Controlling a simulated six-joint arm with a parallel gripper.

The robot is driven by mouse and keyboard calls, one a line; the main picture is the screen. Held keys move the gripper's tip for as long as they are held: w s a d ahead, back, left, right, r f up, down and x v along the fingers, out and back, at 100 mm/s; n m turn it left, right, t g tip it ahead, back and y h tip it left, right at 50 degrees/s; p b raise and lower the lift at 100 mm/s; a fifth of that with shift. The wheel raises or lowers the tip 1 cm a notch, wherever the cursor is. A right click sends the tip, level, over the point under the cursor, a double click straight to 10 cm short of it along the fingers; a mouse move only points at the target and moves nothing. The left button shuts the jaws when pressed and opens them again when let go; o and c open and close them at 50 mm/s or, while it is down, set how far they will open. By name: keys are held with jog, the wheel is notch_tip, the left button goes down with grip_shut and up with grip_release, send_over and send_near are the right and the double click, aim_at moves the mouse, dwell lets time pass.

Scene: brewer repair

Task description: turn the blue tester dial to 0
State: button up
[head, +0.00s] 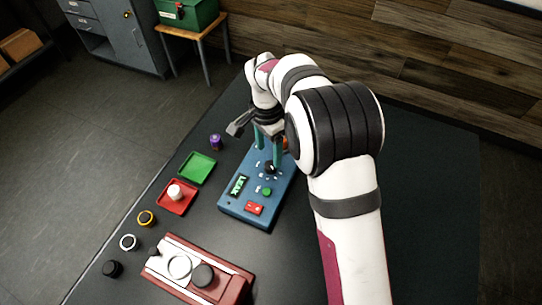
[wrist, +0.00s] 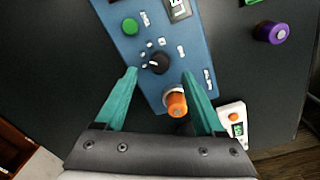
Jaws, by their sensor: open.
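The blue tester (head: 233,207) lies on the dark table, with a lit green display (head: 239,186) that seems to read LEAK. Its black dial (head: 269,167) is near the far end; in the wrist view the dial (wrist: 160,63) shows a short white pointer mark toward the left. Small white labels surround the dial, too small to read. My gripper (head: 269,154) is above the tester's far end, pointing down. In the wrist view its teal fingers are open (wrist: 159,74), the tips on either side of the dial and apart from it, with nothing held.
An orange-topped cylinder (wrist: 176,104) shows between the fingers at the tester's end. A white device (wrist: 234,120) is beside it. A purple cylinder (head: 215,142), green tray (head: 197,167), red tray (head: 176,208) and red-and-silver brewer (head: 200,268) stand left and front. The table's right is clear.

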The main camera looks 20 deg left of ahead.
aim_at(270, 165)
notch_tip(270, 165, down, 5)
jog(key=shift+d+f, duration=0.1)
grip_shut()
dwell(0.4)
